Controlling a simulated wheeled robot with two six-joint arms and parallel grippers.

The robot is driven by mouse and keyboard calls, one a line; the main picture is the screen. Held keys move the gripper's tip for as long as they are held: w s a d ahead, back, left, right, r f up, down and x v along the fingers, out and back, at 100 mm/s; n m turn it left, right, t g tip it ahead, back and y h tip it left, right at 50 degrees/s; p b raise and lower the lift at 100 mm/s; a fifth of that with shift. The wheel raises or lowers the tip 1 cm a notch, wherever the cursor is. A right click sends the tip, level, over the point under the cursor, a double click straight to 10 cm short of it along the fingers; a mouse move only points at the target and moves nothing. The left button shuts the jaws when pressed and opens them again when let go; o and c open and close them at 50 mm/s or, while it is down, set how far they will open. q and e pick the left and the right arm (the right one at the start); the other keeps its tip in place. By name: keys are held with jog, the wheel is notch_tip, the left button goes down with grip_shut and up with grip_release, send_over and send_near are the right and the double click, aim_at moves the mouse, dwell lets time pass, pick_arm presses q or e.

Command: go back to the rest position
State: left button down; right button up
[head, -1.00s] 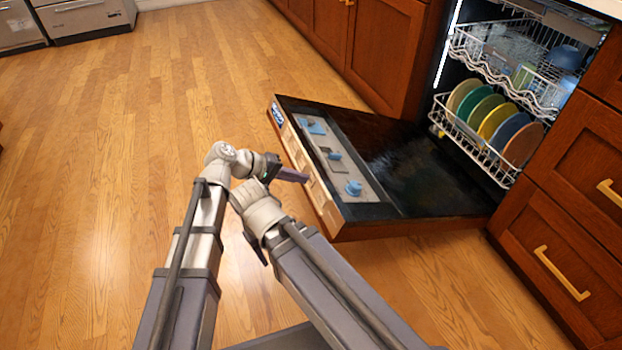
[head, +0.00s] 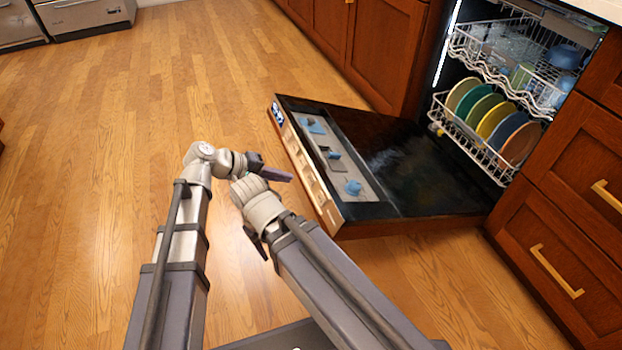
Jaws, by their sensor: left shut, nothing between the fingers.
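My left gripper (head: 277,174) is shut and empty. It is in the air just left of the open dishwasher door (head: 420,165), beside the door's front edge and apart from it as seen here. My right gripper (head: 257,246) points down and away under its own wrist, low in the middle of the view. Only a dark part of it shows, and its fingers are mostly hidden. Both forearms reach up from the bottom edge, with the two wrists close together.
The door lies folded down, jutting into the floor space. The lower rack (head: 470,138) is pulled slightly forward and holds several coloured plates (head: 494,119). The upper rack (head: 500,55) holds blue dishes. Drawers (head: 555,255) stand at right. The wooden floor (head: 90,160) at left is clear.

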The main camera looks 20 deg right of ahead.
dwell(0.4)
pick_arm(q)
jog(key=s+a+f+y, duration=0.3)
jog(key=a+y, duration=0.1)
jog(key=a, duration=0.6)
jog(key=s+a+f+y, duration=0.3)
jog(key=a, duration=0.7)
jog(key=s+a+f+y, duration=0.2)
jog(key=a+f+y, duration=0.15)
jog(key=a, duration=0.65)
jog(key=s+d+r+m+y+p, duration=0.2)
jog(key=s+d+r+m+p, duration=0.35)
jog(key=d+r+p, duration=0.7)
notch_tip(320, 180, up, 37)
jog(key=a+n+p, duration=0.1)
jog(key=p, duration=3.6)
jog(key=shift+s+a+r+g, duration=0.15)
jog(key=shift+s+a+g, duration=0.15)
jog(key=shift+s+a, duration=0.05)
